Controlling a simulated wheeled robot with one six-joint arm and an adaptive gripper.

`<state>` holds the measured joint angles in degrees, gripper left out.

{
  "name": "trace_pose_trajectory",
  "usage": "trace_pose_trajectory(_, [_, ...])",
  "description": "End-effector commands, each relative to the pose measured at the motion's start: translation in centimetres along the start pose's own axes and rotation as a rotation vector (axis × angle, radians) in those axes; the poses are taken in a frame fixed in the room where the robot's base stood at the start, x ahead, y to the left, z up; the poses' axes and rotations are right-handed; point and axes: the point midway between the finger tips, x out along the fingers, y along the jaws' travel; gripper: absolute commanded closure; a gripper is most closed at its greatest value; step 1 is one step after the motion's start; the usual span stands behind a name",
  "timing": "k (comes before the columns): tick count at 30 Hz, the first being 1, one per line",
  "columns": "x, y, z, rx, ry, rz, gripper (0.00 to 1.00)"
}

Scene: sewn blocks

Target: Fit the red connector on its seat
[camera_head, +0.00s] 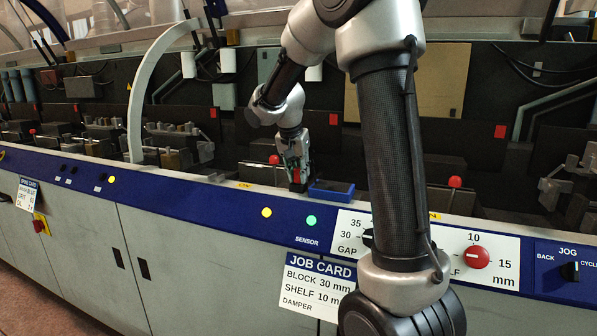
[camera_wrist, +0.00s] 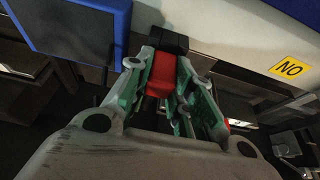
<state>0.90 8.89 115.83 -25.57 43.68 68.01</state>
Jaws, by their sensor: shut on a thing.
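My gripper (camera_head: 296,170) points down over the ledge behind the blue control panel. It is shut on the red connector (camera_wrist: 160,74), a small red block between the green-lined fingers in the wrist view. A little of its red also shows between the fingers in the head view (camera_head: 296,175). A dark piece (camera_wrist: 160,40) lies at the fingertips, just beyond the red block. I cannot tell whether that dark piece is the seat or part of the fingertips, nor whether the red connector touches anything below it.
A blue tray (camera_head: 331,195) with a dark inside stands on the ledge just right of my gripper. A yellow NO label (camera_wrist: 290,67) is on the pale ledge. The blue panel (camera_head: 215,195) carries lamps and knobs. Red-knobbed levers (camera_head: 274,160) stand behind the ledge.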

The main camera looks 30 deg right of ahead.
Motion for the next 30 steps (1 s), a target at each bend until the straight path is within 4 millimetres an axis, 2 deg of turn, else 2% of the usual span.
trace_pose_trajectory(7, [0.0, 0.0, 0.0, 0.0, 0.0, 0.0, 1.0])
trace_pose_trajectory(8, [0.0, 0.0, 0.0, 0.0, 0.0, 0.0, 0.74])
trace_pose_trajectory(11, [0.0, 0.0, 0.0, 0.0, 0.0, 0.0, 0.56])
trace_pose_trajectory(12, [0.0, 0.0, 0.0, 0.0, 0.0, 0.0, 0.53])
trace_pose_trajectory(23, [-0.5, -0.1, -0.1, 0.0, 0.002, -0.002, 0.53])
trace_pose_trajectory(26, [-1.9, -0.1, -0.1, 0.001, 0.003, -0.003, 0.53])
trace_pose_trajectory(30, [-5.0, -0.1, -0.1, 0.0, 0.004, -0.005, 0.53])
